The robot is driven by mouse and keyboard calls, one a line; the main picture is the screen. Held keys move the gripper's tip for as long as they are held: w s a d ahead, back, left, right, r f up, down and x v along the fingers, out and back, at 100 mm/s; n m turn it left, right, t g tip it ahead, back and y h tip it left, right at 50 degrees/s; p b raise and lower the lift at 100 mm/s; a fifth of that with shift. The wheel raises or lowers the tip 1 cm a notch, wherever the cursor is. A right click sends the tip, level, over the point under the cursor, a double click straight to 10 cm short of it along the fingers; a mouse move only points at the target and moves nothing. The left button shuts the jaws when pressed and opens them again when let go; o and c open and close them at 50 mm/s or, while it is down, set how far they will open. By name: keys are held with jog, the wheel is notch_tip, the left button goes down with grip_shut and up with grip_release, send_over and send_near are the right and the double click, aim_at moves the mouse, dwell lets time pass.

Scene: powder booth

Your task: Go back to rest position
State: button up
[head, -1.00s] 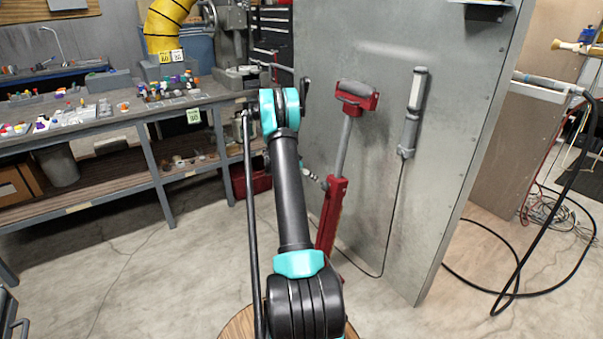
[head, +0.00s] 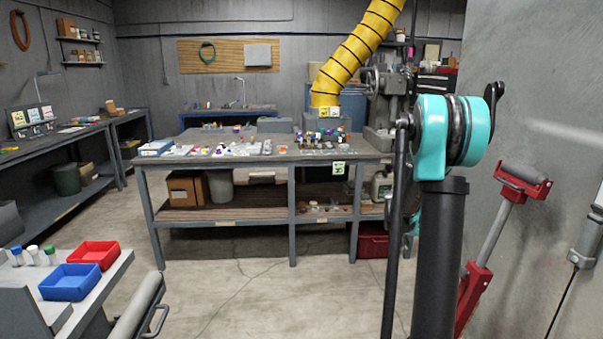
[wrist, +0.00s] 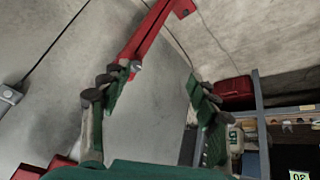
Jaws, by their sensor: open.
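My gripper (wrist: 158,92) shows in the wrist view with its two dark green fingers spread wide apart. Nothing is between them. In the head view, my arm rises at the right, and its black link and teal joint hide the gripper. Beyond the fingers in the wrist view are a red post (wrist: 146,42) and the concrete floor. The gripper looks apart from both.
A workbench (head: 225,222) with small parts stands ahead. A metal panel (head: 540,120) and a red-based tool (head: 474,290) are close at the right. Blue (head: 68,283) and red (head: 95,254) trays sit on a surface at lower left. The middle floor is clear.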

jog(key=s+a+n+t+y, duration=0.1)
jog(key=s+a+n, duration=0.3)
jog(key=s+a, duration=0.7)
jog(key=s+a+n+t+y, duration=0.1)
jog(key=s+a+n+y, duration=0.3)
jog(key=s+a, duration=0.8)
jog(key=s+n, duration=0.1)
jog(key=s, duration=0.6)
jog(key=shift+s+f+n+y, duration=0.15)
jog(key=shift+f+n+y, duration=0.15)
jog(key=shift+f, duration=0.05)
